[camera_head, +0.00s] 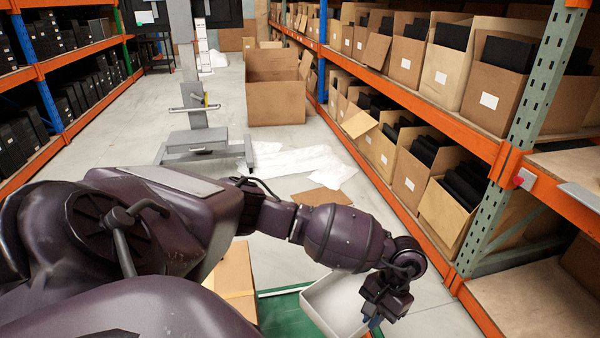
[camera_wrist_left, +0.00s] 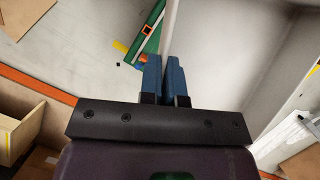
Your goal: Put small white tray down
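The small white tray (camera_head: 335,302) is at the bottom centre of the head view, over or on a green surface (camera_head: 282,312); I cannot tell whether it touches it. My left gripper (camera_head: 374,321) is at the tray's right side. In the left wrist view the two blue fingers (camera_wrist_left: 164,82) stand close together, one on each side of the thin wall of the tray (camera_wrist_left: 225,45). They look shut on that wall. The lower part of the tray is cut off by the head view's edge. My right gripper is not in view.
A cardboard box (camera_head: 236,277) stands left of the tray. An orange-beamed shelf (camera_head: 425,120) with open boxes runs along the right. Farther off are a grey wheeled stand (camera_head: 197,143), a large carton (camera_head: 276,95) and white plastic sheeting (camera_head: 300,162) on the floor.

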